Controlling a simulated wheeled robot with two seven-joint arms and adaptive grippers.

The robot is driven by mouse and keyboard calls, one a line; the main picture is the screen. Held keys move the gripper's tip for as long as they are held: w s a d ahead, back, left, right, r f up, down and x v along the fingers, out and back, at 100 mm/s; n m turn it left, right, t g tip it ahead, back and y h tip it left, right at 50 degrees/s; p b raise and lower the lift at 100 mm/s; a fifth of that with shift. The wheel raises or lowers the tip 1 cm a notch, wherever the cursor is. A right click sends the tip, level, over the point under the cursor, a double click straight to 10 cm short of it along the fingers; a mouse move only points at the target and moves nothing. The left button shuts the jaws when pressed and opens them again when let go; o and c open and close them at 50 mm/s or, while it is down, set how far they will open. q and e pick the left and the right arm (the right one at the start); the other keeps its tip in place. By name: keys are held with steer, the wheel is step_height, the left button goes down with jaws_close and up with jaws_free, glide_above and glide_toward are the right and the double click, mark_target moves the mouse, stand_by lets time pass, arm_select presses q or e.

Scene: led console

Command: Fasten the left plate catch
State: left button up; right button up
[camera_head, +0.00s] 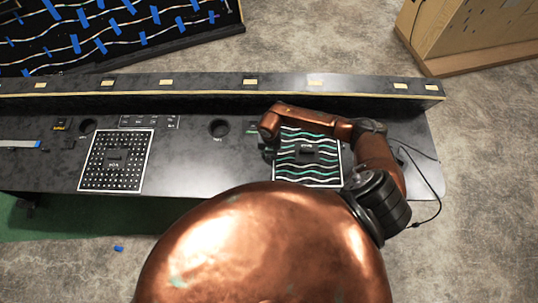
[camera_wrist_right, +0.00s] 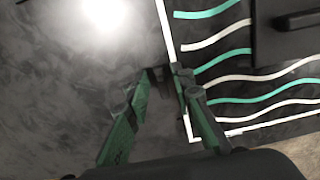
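The wavy-line plate (camera_head: 308,168) lies on the black console, with white and green waves inside a white border. It also shows in the right wrist view (camera_wrist_right: 250,98), with its dark handle block (camera_wrist_right: 295,22) at the upper right. A small dark piece (camera_wrist_right: 158,76), perhaps a catch, sits at the plate's left border. My right gripper (camera_head: 268,150) is over that left edge. In the right wrist view its green fingers (camera_wrist_right: 161,84) stand apart on either side of the dark piece; contact cannot be told. My left gripper is out of view.
A dotted plate (camera_head: 117,161) lies on the console's left part. Round holes (camera_head: 219,128) and a raised rear ledge (camera_head: 209,83) lie behind. A black cable (camera_head: 438,205) hangs off the right end.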

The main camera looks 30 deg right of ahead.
jaws_close()
stand_by(0.4)
steer(key=n+b, duration=0.2)
steer(key=n, duration=0.2)
steer(key=shift+f, duration=0.1)
steer(key=n+b, duration=0.3)
steer(key=n, duration=0.1)
steer(key=shift+n, duration=0.3)
steer(key=n+b, duration=0.3)
steer(key=n, duration=0.1)
steer(key=shift+n, duration=0.3)
steer(key=shift+w+n+b, duration=0.1)
steer(key=shift+n+b, duration=1.3)
steer(key=shift+n, duration=0.9)
